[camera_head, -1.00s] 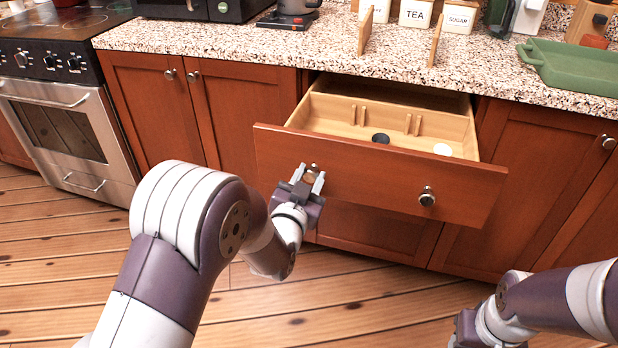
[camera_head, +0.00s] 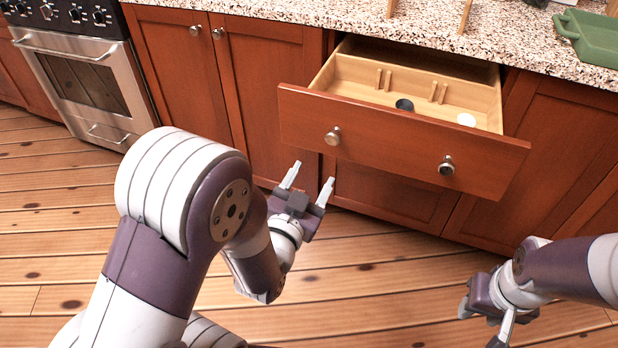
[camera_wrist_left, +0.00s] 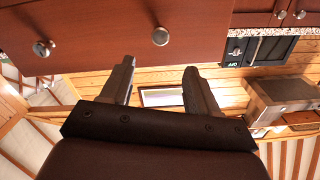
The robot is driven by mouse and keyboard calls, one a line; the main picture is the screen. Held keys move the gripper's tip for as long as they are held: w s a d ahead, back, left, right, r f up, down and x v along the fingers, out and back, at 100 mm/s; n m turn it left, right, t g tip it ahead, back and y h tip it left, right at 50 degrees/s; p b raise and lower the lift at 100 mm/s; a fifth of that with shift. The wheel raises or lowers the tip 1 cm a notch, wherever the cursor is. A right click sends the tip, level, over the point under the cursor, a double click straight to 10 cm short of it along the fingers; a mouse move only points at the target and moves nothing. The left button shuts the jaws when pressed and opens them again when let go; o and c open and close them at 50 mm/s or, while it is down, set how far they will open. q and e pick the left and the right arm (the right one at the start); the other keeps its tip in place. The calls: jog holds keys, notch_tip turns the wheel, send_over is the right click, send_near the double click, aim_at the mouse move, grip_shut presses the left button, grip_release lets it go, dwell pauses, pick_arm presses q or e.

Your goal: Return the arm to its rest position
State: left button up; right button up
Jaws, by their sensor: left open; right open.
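My left gripper (camera_head: 308,184) is open and empty, in front of and below the pulled-out drawer (camera_head: 400,140) in the head view. Its fingers point toward the drawer front and stand apart from the left knob (camera_head: 333,136). In the left wrist view the two open fingers (camera_wrist_left: 160,85) show nothing between them, and the drawer front (camera_wrist_left: 100,30) with its two knobs fills the upper left. My right gripper (camera_head: 485,315) is low at the right of the head view, over the floor, with no object seen in it.
The drawer holds a dark round item (camera_head: 404,105) and a white round item (camera_head: 466,119). The oven (camera_head: 85,80) stands at the left. A green tray (camera_head: 590,38) lies on the speckled counter (camera_head: 250,10). The wooden floor (camera_head: 370,290) is clear between my arms.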

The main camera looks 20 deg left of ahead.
pick_arm(q)
jog(key=shift+s, duration=0.35)
jog(key=shift+f, duration=0.15)
notch_tip(320, 180, down, 10)
jog(key=s+n+g, duration=0.1)
jog(key=s+g, duration=0.2)
jog(key=g, duration=0.4)
jog(key=s+a+r+n+g, duration=0.2)
jog(key=s+g, duration=0.7)
jog(key=g, duration=0.1)
notch_tip(320, 180, up, 27)
jog(key=w+p, duration=0.1)
jog(key=p, duration=2.5)
jog(key=shift+w+r+y+p, duration=0.15)
jog(key=shift+y+p, duration=0.15)
jog(key=shift+p, duration=0.1)
